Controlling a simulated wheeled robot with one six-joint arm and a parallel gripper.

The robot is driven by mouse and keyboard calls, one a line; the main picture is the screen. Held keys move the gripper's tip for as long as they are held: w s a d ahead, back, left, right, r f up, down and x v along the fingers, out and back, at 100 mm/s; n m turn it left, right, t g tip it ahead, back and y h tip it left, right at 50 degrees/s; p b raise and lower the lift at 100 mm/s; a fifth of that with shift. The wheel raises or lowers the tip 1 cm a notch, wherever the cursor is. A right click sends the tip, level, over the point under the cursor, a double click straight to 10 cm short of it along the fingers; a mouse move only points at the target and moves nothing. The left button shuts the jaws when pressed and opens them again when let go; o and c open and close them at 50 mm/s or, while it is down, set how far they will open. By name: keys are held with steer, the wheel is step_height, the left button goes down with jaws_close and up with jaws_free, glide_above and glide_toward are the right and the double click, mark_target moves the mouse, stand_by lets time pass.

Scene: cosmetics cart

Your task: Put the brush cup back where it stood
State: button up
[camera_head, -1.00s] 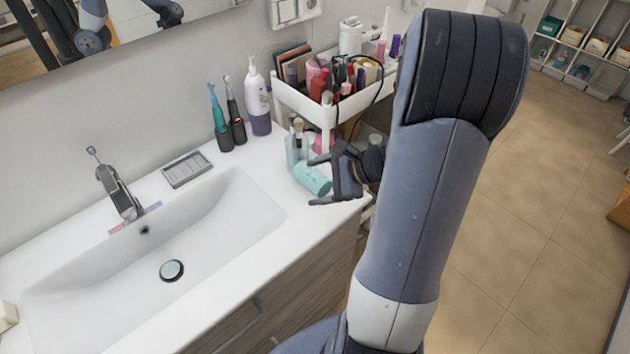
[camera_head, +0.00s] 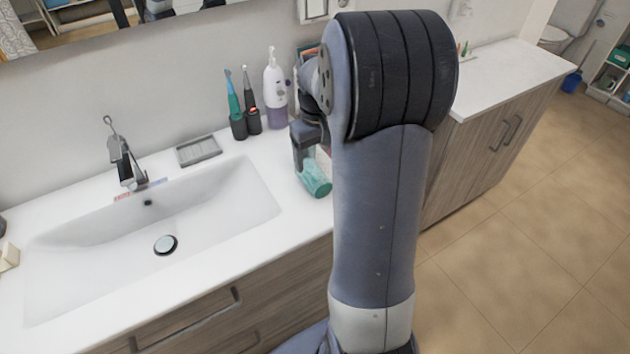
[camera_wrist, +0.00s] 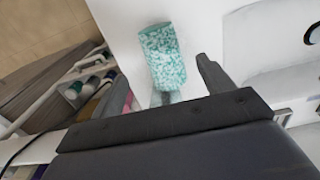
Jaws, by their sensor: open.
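A teal, white-speckled cup (camera_head: 315,180), which I take for the brush cup, lies on its side on the white counter near the front edge. In the wrist view this cup (camera_wrist: 160,50) lies just ahead of and between my fingers. A pale or clear part shows at its near end; I cannot tell whether brushes are in it. My gripper (camera_wrist: 163,72) is open, with one finger on each side and the cup not clasped. In the head view my gripper (camera_head: 303,155) hangs just above and behind the cup, partly hidden by my arm.
The sink basin (camera_head: 150,225) is left of the cup. Two electric toothbrushes (camera_head: 244,120) and a white-purple bottle (camera_head: 275,90) stand behind. Bottles on a shelf (camera_wrist: 88,88) show at the left in the wrist view. My arm hides the cart in the head view.

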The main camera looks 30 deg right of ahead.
mark_target(316, 174)
step_height(316, 174, down, 9)
steer(key=shift+w+a+r+p, duration=0.1)
steer(key=shift+r+p, duration=0.05)
steer(key=shift+p, duration=0.5)
steer(key=shift+c, duration=0.4)
steer(key=c, duration=1.1)
steer(key=shift+r, duration=0.4)
